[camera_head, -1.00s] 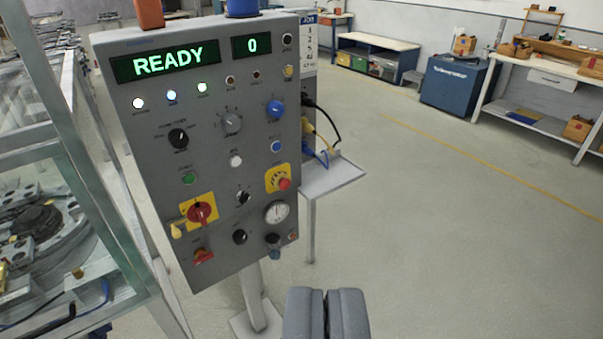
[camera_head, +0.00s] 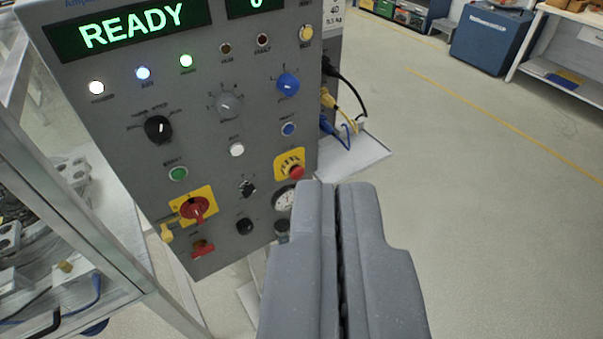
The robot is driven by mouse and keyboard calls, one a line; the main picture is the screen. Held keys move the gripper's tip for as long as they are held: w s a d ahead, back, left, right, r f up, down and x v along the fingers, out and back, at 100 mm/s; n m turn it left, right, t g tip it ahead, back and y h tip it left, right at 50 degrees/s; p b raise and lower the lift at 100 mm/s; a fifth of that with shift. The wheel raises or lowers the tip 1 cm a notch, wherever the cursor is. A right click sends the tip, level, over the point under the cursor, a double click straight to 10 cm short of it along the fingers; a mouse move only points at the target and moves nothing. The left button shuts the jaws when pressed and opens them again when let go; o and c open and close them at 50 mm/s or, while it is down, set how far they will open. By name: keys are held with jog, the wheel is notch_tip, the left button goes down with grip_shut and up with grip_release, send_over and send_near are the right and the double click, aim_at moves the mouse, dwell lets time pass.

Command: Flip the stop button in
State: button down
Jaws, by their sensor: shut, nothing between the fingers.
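A grey control panel (camera_head: 205,140) fills the left half of the view. A red round button on a yellow plate (camera_head: 296,172) sits at its right side and looks like the stop button, though its lettering is too small to read. My gripper (camera_head: 337,186) is shut and empty. Its fingertips appear just below and to the right of the red button, apart from it as far as I can tell. The gripper partly covers the dial gauge (camera_head: 284,198) below the button.
A red rotary switch on yellow (camera_head: 195,208), a red knob (camera_head: 202,248), a green button (camera_head: 178,174) and several other knobs share the panel. A small shelf with cables (camera_head: 350,157) juts out at its right. A glass-sided enclosure stands left. Open floor (camera_head: 480,200) lies right.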

aim_at(298, 174)
jog(key=w+a+f+n+t+b, duration=0.2)
jog(key=w+f+n+b, duration=0.35)
jog(key=w+f, duration=1.6)
jog(key=w+d+f+h+b, duration=0.1)
jog(key=w+f, duration=0.3)
jog(key=f, duration=0.4)
jog(key=w+d+f+n+h+b, duration=0.1)
jog(key=w+f+b, duration=0.1)
jog(key=f, duration=0.5)
jog(key=w+d+f+n+t+h+b, duration=0.1)
jog(key=w+d+f+b, duration=0.1)
jog(key=w+f, duration=0.3)
notch_tip(298, 174, down, 4)
jog(key=shift+w+r, duration=0.2)
jog(key=shift+w, duration=0.15)
jog(key=w+a+p, duration=0.3)
jog(key=w+a, duration=0.2)
jog(key=w, duration=0.2)
jog(key=shift+p, duration=0.3)
